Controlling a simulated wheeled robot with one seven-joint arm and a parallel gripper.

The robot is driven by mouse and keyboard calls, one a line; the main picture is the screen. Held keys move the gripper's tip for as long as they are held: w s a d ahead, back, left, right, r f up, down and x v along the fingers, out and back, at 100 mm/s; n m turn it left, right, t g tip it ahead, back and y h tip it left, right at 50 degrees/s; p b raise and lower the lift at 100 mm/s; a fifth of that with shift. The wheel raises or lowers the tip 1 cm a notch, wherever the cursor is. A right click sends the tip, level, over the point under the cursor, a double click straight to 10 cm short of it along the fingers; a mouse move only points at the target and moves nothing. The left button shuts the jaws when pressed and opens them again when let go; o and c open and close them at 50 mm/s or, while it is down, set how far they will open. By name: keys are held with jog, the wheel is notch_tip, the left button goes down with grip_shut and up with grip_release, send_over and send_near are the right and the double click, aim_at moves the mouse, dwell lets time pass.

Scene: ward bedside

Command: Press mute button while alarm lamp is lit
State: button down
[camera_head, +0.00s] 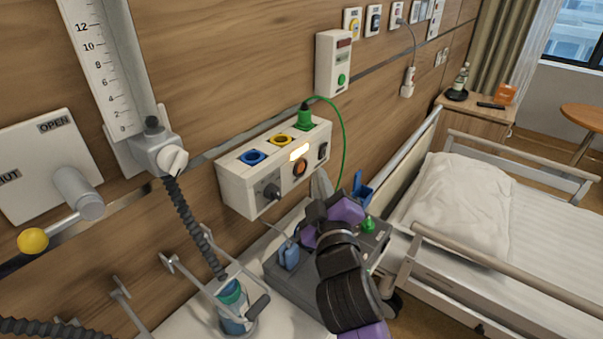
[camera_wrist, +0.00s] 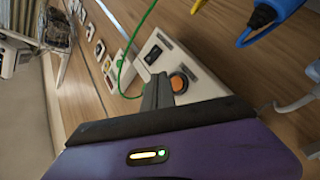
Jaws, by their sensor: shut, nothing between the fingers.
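A white wall unit (camera_head: 235,192) carries a glowing pale-yellow lamp (camera_head: 299,152) on its front, which is lit. Just below the lamp is a round orange button (camera_head: 301,168) in a dark ring, likely the mute button; no label is readable. The button also shows in the wrist view (camera_wrist: 179,83). My gripper (camera_head: 320,184) is shut and empty, in front of the unit, to the right of and lower than the button. In the wrist view its grey fingertips (camera_wrist: 157,92) appear just left of the button. I cannot tell whether they touch it.
The unit also has a black switch (camera_head: 322,151), a dark knob (camera_head: 271,191) and coloured sockets on top. A green cable (camera_head: 343,125) loops down right of it. A grey equipment case (camera_head: 283,262) lies below my arm. The bed (camera_head: 500,225) stands at right.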

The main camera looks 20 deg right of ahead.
jog(key=shift+w+a, duration=0.4)
jog(key=shift+w, duration=0.05)
jog(key=shift+w+a, duration=0.1)
jog(key=shift+w, duration=0.05)
dwell(1.7)
jog(key=shift+w+a, duration=0.15)
jog(key=shift+w, duration=0.05)
jog(key=shift+w+a+b, duration=0.15)
jog(key=shift+w+b, duration=0.1)
jog(key=shift+b, duration=0.15)
dwell(0.9)
jog(key=shift+s, duration=0.1)
jog(key=shift+s+d+p, duration=0.35)
jog(key=shift+s+d, duration=0.05)
jog(key=shift+s, duration=0.1)
jog(key=s+d+p, duration=0.1)
jog(key=s, duration=0.1)
jog(key=s+d+p, duration=0.1)
jog(key=s+d, duration=0.1)
dwell(0.5)
